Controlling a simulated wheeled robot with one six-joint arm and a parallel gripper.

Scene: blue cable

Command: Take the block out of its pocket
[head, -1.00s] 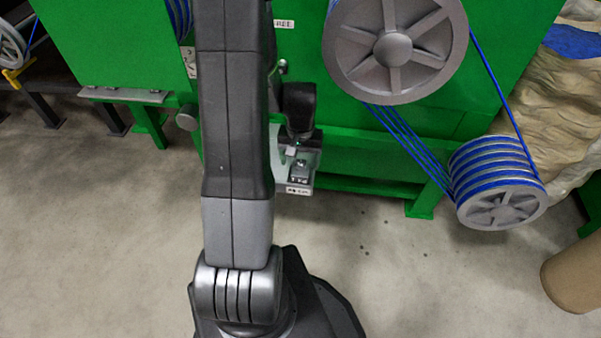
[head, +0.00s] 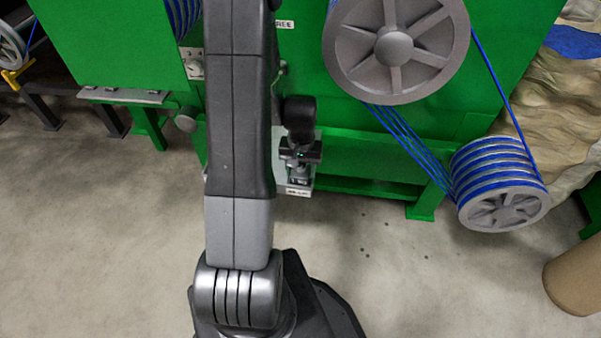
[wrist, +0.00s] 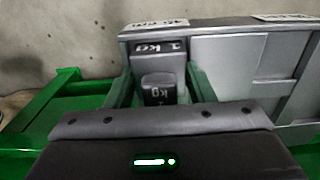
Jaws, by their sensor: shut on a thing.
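In the head view my gripper (head: 300,160) is over the small holder's front, which carries a white label (head: 298,192).
The holder is at the front of a green machine (head: 370,150) with a large grey wheel (head: 394,45). A lower drum (head: 500,185) wound with blue cable is to the right. Green rails (wrist: 45,105) run left of the holder. The concrete floor in front is open.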

